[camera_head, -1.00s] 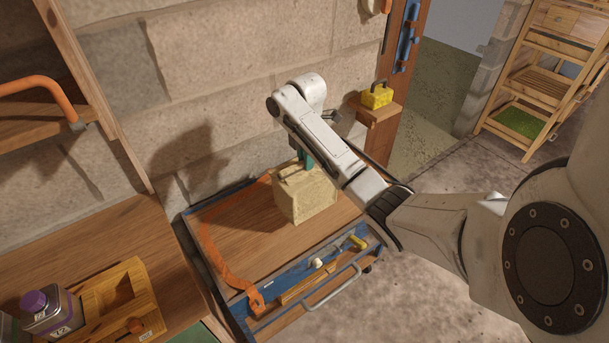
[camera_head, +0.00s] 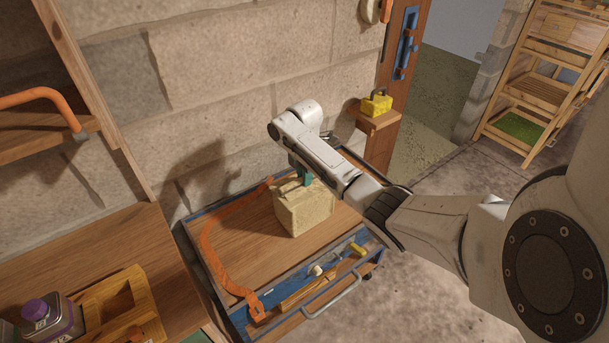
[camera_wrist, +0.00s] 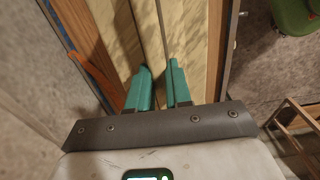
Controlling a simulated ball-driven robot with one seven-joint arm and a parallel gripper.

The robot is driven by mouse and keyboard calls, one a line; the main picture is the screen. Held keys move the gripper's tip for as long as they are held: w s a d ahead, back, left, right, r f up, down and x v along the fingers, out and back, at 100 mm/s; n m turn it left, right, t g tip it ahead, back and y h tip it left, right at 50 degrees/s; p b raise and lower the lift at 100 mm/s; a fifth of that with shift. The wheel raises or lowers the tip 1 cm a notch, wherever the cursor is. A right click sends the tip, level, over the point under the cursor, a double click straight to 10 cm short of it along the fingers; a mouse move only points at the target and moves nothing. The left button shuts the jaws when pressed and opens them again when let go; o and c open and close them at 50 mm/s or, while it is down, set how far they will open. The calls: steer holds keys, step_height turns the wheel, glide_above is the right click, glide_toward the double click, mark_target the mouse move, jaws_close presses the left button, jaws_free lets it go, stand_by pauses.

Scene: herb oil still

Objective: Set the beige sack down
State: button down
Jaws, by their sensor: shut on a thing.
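The beige sack (camera_head: 303,210) is a blocky, upright bundle over the wooden top of a blue-framed cart (camera_head: 245,242). Its base looks at or very close to the boards; I cannot tell for sure whether it touches. My gripper (camera_head: 304,178) reaches down from above with teal fingers and is shut on the top of the sack. In the wrist view the sack (camera_wrist: 190,45) fills the space beyond the fingertips (camera_wrist: 161,75). The sack's far side is hidden.
An orange strap (camera_head: 214,262) curves along the cart's left side. A front tray holds tools beside a grey handle (camera_head: 332,293). A wooden bench with a purple-capped tin (camera_head: 50,318) stands at left. A stone wall is behind; a yellow box (camera_head: 376,104) sits on a ledge.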

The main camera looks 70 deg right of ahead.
steer(key=c, duration=1.1)
jaws_free()
steer(key=shift+o, duration=0.2)
step_height(320, 180, up, 12)
steer(key=p, duration=0.1)
steer(key=shift+p, duration=0.35)
steer(key=shift+r, duration=0.1)
